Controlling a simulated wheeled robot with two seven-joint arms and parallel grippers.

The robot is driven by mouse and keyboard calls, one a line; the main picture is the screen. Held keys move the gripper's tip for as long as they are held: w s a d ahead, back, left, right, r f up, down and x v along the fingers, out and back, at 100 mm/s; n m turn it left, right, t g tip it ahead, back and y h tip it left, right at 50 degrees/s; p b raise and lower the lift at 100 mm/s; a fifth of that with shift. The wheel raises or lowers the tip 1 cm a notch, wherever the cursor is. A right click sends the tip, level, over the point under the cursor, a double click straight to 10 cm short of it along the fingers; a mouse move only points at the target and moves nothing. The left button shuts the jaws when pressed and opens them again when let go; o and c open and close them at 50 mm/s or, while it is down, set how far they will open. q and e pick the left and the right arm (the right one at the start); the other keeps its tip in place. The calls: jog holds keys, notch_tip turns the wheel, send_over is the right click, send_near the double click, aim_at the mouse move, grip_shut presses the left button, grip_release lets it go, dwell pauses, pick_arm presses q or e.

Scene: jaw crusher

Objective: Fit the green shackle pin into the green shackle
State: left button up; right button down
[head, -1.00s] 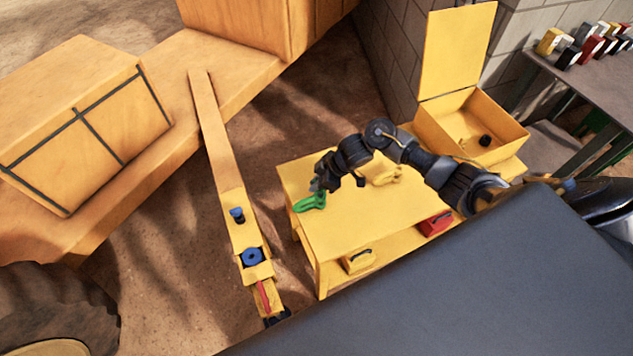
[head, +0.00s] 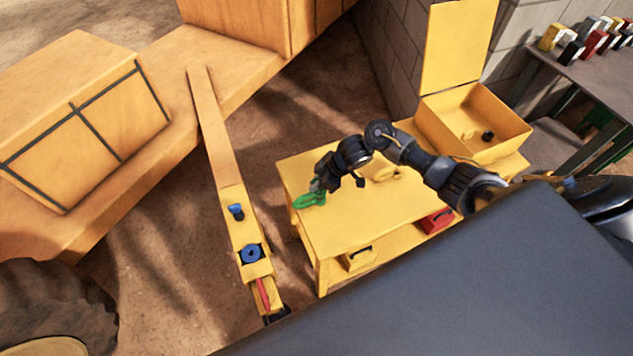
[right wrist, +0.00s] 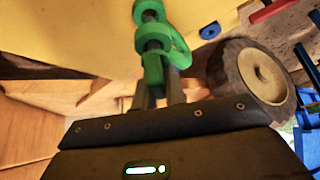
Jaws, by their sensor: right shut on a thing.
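The green shackle (head: 309,201) lies at the left edge of the yellow table. In the right wrist view the green shackle (right wrist: 180,52) shows its curved bow and round ends close in front of my fingers. My right gripper (head: 319,188) is right at the shackle, pointing down to it. It is shut on the green shackle pin (right wrist: 154,72), which shows between the fingertips in the right wrist view, in line with the shackle's ends. The pin overlaps the shackle there; how deep it sits is hidden. My left gripper is out of view.
The yellow table (head: 345,232) has clear top around the shackle. A yellow object (head: 380,170) sits behind my right arm. An open yellow box (head: 475,130) stands at the back right. A yellow beam with blue parts (head: 250,254) stands left of the table, across a gap.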

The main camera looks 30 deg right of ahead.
jog(key=shift+f+b, duration=0.3)
jog(key=shift+f, duration=0.2)
jog(key=c, duration=1.4)
grip_release()
jog(key=shift+o, duration=0.2)
jog(key=v, duration=1.1)
jog(key=shift+p, duration=0.3)
